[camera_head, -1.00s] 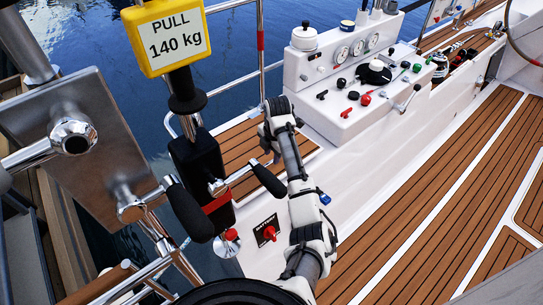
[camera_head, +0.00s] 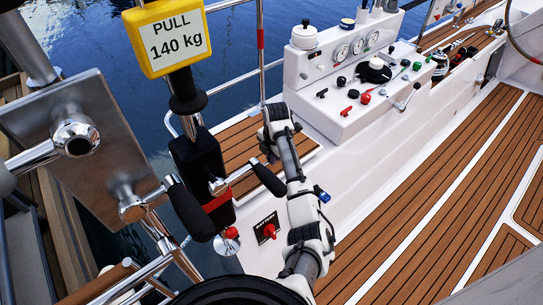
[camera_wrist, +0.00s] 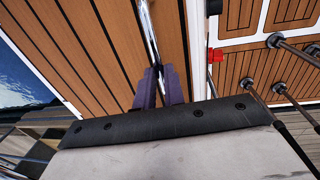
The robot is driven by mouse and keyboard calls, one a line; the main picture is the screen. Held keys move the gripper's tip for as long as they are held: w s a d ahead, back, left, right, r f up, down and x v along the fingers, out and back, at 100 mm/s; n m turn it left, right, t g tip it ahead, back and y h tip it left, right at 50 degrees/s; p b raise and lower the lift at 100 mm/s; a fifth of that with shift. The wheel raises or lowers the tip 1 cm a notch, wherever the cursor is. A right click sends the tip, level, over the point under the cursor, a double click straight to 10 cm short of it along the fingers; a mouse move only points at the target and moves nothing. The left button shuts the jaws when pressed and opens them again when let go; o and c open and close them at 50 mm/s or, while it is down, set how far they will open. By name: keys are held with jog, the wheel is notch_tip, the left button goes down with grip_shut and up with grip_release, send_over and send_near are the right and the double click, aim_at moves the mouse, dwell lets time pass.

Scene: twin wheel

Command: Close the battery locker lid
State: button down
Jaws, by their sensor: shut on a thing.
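My gripper (camera_wrist: 161,88) shows in the wrist view as two purple fingers close around a thin chrome bar (camera_wrist: 147,32), which runs up between them over teak planking. The jaws are shut on that bar; the contact is partly hidden. In the head view my arm reaches up past a black-gripped crank, and its fingers are hidden. A red battery switch (camera_head: 269,230) on a dark label sits on the white cockpit side, left of my arm. A red knob (camera_wrist: 216,55) also shows in the wrist view. I cannot pick out the locker lid or its angle for certain.
A white control console (camera_head: 360,95) with gauges and coloured knobs stands beyond my arm. Black-gripped cranks (camera_head: 188,210) and a yellow "PULL 140 kg" sign (camera_head: 176,42) crowd the left. Chrome rails edge the water. The teak floor (camera_head: 430,210) at right is clear.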

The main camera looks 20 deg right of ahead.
jog(key=f, duration=0.1)
jog(key=f+b, duration=0.1)
jog(key=b, duration=0.1)
jog(key=shift+s+f+t, duration=0.3)
jog(key=shift+f, duration=0.1)
jog(key=shift+d, duration=0.1)
jog(key=c, duration=1.5)
grip_release()
jog(key=shift+r, duration=0.1)
jog(key=r, duration=0.4)
jog(key=s+r+b, duration=0.1)
jog(key=r, duration=0.4)
jog(key=s+d+r, duration=0.1)
jog(key=r, duration=0.3)
jog(key=shift+s+r, duration=0.25)
jog(key=shift+r, duration=0.05)
